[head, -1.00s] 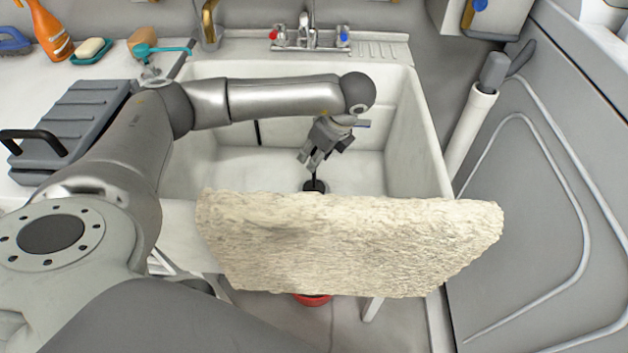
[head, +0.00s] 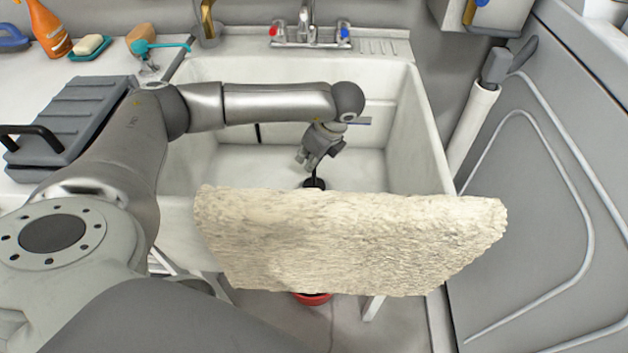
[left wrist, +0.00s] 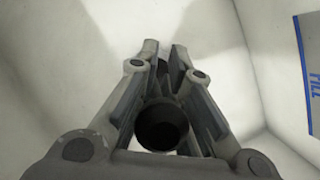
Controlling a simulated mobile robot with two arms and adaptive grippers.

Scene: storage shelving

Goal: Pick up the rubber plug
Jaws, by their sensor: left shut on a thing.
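The rubber plug is a small dark round piece with a thin stem. In the head view the plug (head: 314,184) is inside the white sink (head: 425,150), just above the towel's top edge. My left gripper (head: 306,168) points down into the sink, directly over the plug, and is shut on it. In the left wrist view the dark round plug (left wrist: 161,126) shows between the fingers of my left gripper (left wrist: 163,60). I cannot tell whether the plug touches the sink floor. My right gripper is not in view.
A cream towel (head: 350,240) hangs across the sink's front. A faucet (head: 307,30) stands at the back. A grey case (head: 75,120), an orange spray bottle (head: 50,30) and a soap dish (head: 89,47) are on the left counter. A red bowl (head: 312,299) lies below.

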